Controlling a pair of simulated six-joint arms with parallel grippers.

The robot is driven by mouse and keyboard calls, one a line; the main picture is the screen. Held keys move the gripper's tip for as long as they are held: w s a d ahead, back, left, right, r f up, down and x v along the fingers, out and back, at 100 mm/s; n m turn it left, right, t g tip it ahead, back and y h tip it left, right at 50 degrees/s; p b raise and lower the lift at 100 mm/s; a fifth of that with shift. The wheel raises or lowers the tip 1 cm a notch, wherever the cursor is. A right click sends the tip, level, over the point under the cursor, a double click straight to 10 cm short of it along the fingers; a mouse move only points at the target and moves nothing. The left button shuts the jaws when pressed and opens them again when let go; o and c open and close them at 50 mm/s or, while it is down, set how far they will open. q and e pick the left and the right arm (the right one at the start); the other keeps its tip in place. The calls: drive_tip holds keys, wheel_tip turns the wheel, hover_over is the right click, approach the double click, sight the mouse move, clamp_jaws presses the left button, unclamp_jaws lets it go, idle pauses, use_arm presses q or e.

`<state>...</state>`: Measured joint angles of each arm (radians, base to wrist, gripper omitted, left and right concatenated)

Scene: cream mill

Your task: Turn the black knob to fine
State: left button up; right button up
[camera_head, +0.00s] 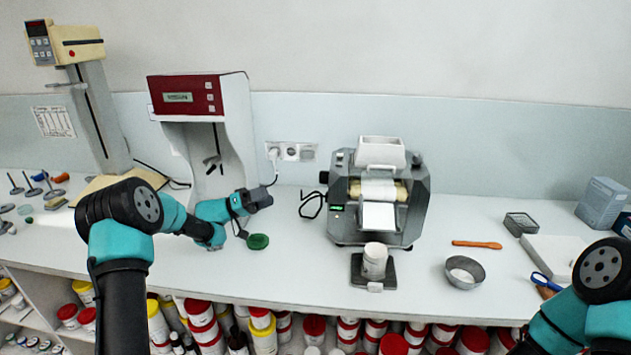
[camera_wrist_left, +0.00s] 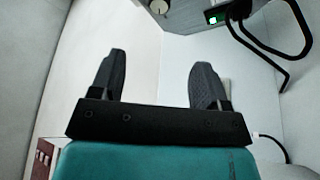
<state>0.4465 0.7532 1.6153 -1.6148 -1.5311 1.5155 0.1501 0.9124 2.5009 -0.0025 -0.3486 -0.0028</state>
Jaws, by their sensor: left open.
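The grey mill (camera_head: 345,215) with a white hopper and rollers stands on the bench right of centre. A small black part (camera_head: 324,177) sticks out from its left side; it may be the black knob, but its setting is too small to read. My left gripper (camera_head: 268,191) is in the air left of the mill, apart from it. In the left wrist view my left gripper (camera_wrist_left: 158,80) has its two black fingers spread with nothing between them. The mill's grey side (camera_wrist_left: 185,14) shows at the top there, with a pale round knob (camera_wrist_left: 158,6). My right gripper is out of frame.
A black cable (camera_head: 312,205) loops left of the mill. A white cup (camera_head: 375,262) stands on a dark stand before it. A metal bowl (camera_head: 464,272) and wooden spatula (camera_head: 477,244) lie right. A red-fronted machine (camera_head: 235,130) stands behind my left arm. A green disc (camera_head: 258,241) lies nearby.

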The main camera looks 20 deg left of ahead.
sight(324, 177)
use_arm(q)
drive_tip(key=shift+d, duration=0.15)
drive_tip(key=x, duration=1.7)
drive_tip(key=shift+w+d+r, duration=0.1)
drive_tip(key=shift+w, duration=0.05)
drive_tip(key=c, duration=0.9)
